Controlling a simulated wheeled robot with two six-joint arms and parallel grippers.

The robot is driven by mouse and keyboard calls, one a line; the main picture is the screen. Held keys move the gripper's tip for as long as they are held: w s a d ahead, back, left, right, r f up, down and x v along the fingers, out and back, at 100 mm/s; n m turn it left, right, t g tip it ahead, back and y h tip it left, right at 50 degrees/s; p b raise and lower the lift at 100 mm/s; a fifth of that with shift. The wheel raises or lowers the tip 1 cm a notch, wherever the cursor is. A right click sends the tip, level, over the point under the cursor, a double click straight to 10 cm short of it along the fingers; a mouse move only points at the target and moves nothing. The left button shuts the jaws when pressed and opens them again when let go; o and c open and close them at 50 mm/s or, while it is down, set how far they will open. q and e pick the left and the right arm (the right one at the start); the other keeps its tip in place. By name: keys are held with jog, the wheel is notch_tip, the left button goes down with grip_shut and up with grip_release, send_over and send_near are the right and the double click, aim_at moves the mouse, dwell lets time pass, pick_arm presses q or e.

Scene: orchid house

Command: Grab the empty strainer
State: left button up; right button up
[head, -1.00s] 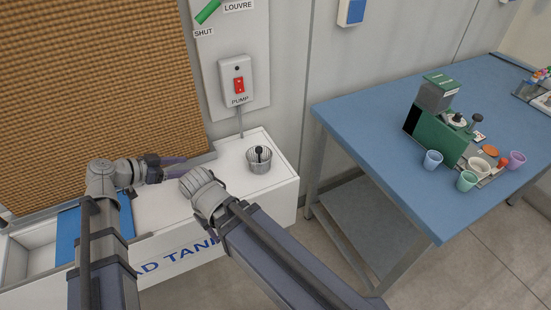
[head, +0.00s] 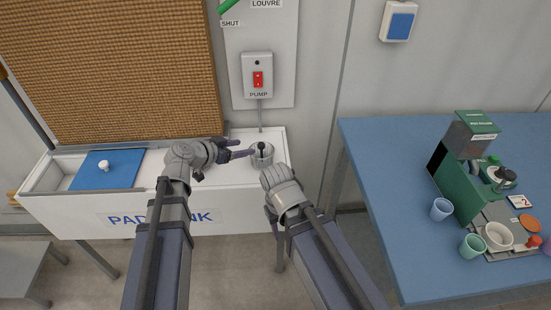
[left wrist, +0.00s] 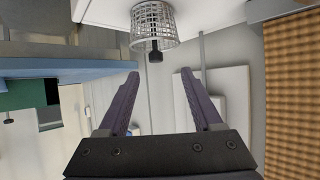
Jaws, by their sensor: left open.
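The strainer (head: 261,158) is a small wire basket with a black knob standing up from it. It sits on the white top of the pad tank, at its right end. It also shows in the left wrist view (left wrist: 153,24), where its mesh looks empty around the knob's stem. My left gripper (head: 243,148) is open, its two fingers pointing right at the strainer and just short of it. In the left wrist view the fingers (left wrist: 157,78) are apart with nothing between them. My right arm reaches up just right of the strainer; its fingers are hidden.
A blue lid (head: 107,170) with a white knob lies on the tank's left part. A pump switch (head: 258,78) is on the wall behind. A blue table (head: 390,190) at the right holds a green machine (head: 461,165) and several cups.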

aim_at(260, 145)
pick_arm(q)
jog(key=shift+d+b+x, duration=0.15)
jog(key=shift+b+x, duration=0.75)
jog(key=shift+x, duration=1.1)
jog(key=shift+d+b+x, duration=0.15)
jog(key=shift+b+x, duration=0.7)
jog(key=shift+x, duration=1.15)
jog(key=shift+s+r, duration=0.2)
jog(key=shift+r, duration=0.05)
grip_shut()
